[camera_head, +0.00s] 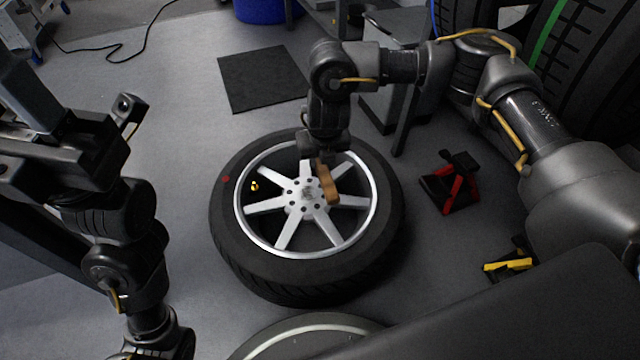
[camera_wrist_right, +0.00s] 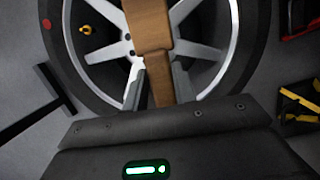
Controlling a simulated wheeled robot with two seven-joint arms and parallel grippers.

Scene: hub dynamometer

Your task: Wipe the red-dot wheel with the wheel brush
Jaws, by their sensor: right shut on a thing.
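The red-dot wheel (camera_head: 228,235) lies flat on the floor, a black tyre around a silver spoked rim. Its red dot (camera_head: 225,179) is on the tyre's left sidewall, and the wheel also shows in the right wrist view (camera_wrist_right: 253,50). My right gripper (camera_head: 314,168) is above the rim, shut on the wheel brush (camera_head: 328,184), a tan wooden piece. In the right wrist view the brush (camera_wrist_right: 150,30) sits between both fingers, over the hub area. Its bristles are hidden, so I cannot tell whether it touches the rim. My left gripper (camera_head: 125,112) is at the left, away from the wheel; its jaws are unclear.
A dark mat (camera_head: 262,78) lies behind the wheel. A red and black stand (camera_head: 452,182) and a yellow and black object (camera_head: 508,265) are on the floor to the right. Large tyres (camera_head: 590,70) stand at the back right. A round grey disc (camera_head: 310,340) is in front.

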